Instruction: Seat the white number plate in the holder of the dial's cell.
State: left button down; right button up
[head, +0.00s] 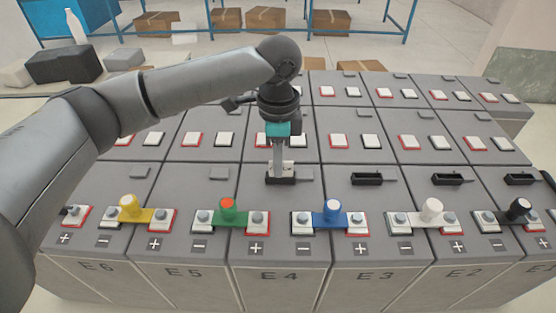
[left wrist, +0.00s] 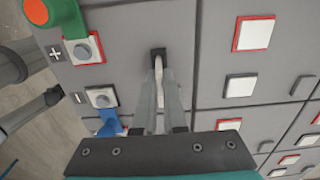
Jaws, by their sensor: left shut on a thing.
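The white number plate (head: 288,167) is between the fingers of my left gripper (head: 281,165), which is shut on it. The plate is upright at the black holder (head: 280,181) on top of cell E4 (head: 278,250). In the left wrist view the plate (left wrist: 158,66) shows edge-on between the fingers, at the black holder (left wrist: 158,52). The fingers hide much of the plate, and I cannot tell whether it is fully down in the slot. I cannot make out a dial for certain. My right gripper is not in view.
Coloured bars with knobs join the front terminals: yellow (head: 131,210), green (head: 228,210), blue (head: 333,211), white (head: 432,211) and black (head: 518,212). Black empty holders stand on cells E3 (head: 367,179) and E2 (head: 447,180). More cells with terminals lie behind.

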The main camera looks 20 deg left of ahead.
pick_arm(q)
jog(key=c, duration=1)
grip_release()
jog(key=shift+f, duration=0.1)
notch_tip(320, 180, up, 12)
jog(key=shift+r+b, duration=0.15)
jog(key=shift+b, duration=0.2)
